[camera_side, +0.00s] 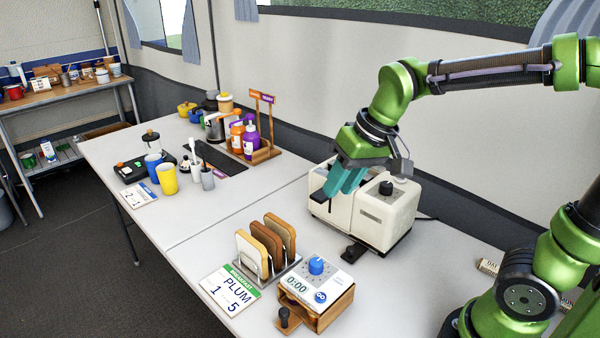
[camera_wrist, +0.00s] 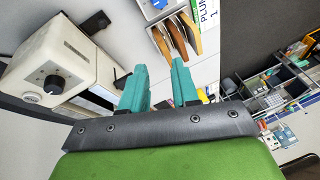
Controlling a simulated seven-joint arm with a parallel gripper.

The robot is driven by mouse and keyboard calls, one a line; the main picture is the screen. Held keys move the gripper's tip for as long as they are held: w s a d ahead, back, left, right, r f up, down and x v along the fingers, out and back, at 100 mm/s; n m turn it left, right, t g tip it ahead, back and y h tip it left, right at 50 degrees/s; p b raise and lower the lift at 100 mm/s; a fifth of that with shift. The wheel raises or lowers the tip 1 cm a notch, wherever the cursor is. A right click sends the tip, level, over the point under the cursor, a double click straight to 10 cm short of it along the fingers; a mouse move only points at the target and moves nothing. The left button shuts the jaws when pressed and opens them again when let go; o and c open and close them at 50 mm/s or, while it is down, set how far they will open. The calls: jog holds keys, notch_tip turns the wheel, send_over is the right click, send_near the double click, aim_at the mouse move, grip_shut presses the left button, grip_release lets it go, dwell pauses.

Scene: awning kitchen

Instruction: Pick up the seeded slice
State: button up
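Three bread slices stand upright in a metal rack (camera_side: 287,270) on the table. They are a pale-faced slice (camera_side: 247,255), a middle brown-crusted slice (camera_side: 266,243) and a brown slice (camera_side: 283,233) at the right. I cannot tell which is seeded. The slices also show at the top of the wrist view, with a brown one (camera_wrist: 177,38) in the middle. My gripper (camera_side: 338,198) has teal fingers and hangs in front of the toaster, above and to the right of the rack. In the wrist view its fingers (camera_wrist: 158,72) are apart with nothing between them.
The cream toaster (camera_side: 368,215) stands close behind my gripper, its black lever (camera_side: 355,250) jutting forward. A timer with a blue knob (camera_side: 317,266) stands right of the rack. A PLUM card (camera_side: 231,290) lies in front. Bottles (camera_side: 250,140) and cups (camera_side: 167,180) stand farther left.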

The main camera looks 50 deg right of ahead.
aim_at(279, 220)
jog(key=w+a+n+g+h, duration=0.2)
jog(key=w+n+g, duration=0.15)
jog(key=w, duration=1.15)
jog(key=shift+m+g, duration=0.25)
jog(key=shift+m, duration=0.1)
jog(key=f, duration=1.2)
jog(key=shift+s+d+f, duration=0.15)
jog(key=shift+d+f, duration=0.05)
jog(key=f, duration=0.5)
jog(key=shift+w+a+f, duration=0.1)
jog(key=shift+w+a, duration=0.05)
jog(key=shift+w, duration=0.1)
jog(key=c, duration=0.5)
